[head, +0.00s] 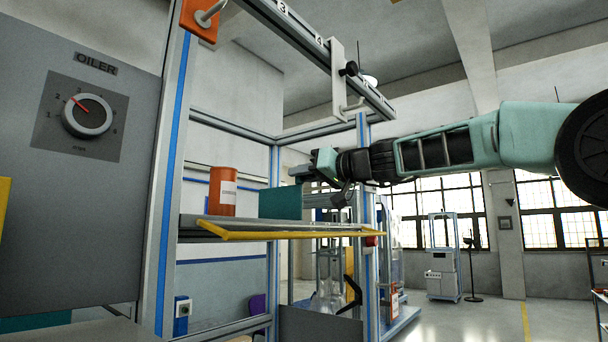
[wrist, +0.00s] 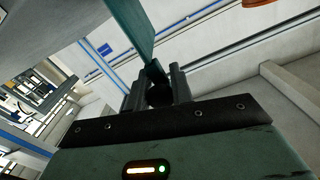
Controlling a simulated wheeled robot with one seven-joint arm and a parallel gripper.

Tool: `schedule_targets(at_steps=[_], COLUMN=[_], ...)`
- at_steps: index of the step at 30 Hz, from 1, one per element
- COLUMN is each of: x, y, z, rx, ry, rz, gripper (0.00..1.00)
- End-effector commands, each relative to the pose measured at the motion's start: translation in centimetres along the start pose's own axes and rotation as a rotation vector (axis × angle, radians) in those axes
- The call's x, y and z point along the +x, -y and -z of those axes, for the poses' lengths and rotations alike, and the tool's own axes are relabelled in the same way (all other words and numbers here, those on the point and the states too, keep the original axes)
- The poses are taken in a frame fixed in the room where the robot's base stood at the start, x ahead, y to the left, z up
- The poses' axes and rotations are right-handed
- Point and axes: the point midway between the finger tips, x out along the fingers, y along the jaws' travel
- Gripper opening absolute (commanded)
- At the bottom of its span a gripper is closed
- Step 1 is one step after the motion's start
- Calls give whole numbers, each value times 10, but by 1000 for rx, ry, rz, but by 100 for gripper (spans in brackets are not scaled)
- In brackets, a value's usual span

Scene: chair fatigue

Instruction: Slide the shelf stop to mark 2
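A teal upright plate (head: 280,204), which looks like the shelf stop, stands on the grey shelf (head: 200,222) behind its yellow front edge. The plate also shows in the wrist view (wrist: 132,28), with a narrow teal piece at its lower end near the fingers. My gripper (head: 298,173) is just above and right of the plate in the head view. In the wrist view its two dark fingers (wrist: 157,82) stand apart, with the teal piece at or between their tips. I cannot tell whether they touch it. No mark 2 is readable on the shelf.
An orange can (head: 222,191) stands on the shelf left of the plate. A blue-striped post (head: 170,180) stands at the shelf's left. Above, a rail numbered 3 and 4 carries a pale slider (head: 338,80) with a black knob. An oiler dial (head: 87,115) is on the left panel.

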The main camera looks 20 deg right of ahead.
Motion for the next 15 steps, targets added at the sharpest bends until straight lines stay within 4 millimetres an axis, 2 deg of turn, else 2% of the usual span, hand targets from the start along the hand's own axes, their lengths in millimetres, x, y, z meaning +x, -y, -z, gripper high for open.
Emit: schedule_targets(at_steps=[5, 8, 15], x=[0, 0, 0], y=[-1, -10, -66], z=[0, 2, 18], rx=[0, 1, 1], ry=[0, -3, -5], rz=[0, -1, -2], gripper=[0, 0, 0])
